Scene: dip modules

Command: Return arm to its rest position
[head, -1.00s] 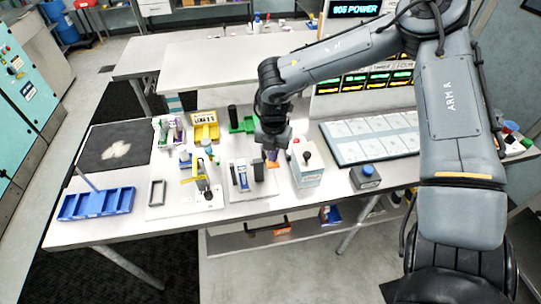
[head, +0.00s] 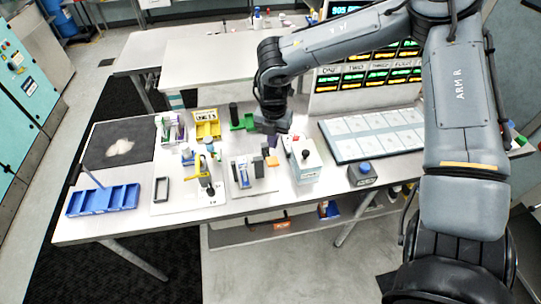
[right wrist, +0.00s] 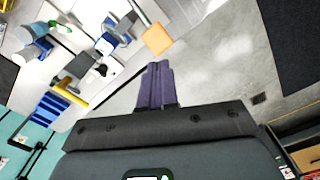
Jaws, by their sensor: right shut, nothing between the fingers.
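The right arm reaches in from the right and bends at a raised elbow. My left arm and gripper are not in view.
Left of the gripper are a blue compartment tray (head: 103,200), a yellow bin (head: 207,128) and a green holder (head: 243,123). A white-celled panel (head: 372,137) and a dark box with a blue button (head: 363,174) are to the right. A lit display stands behind.

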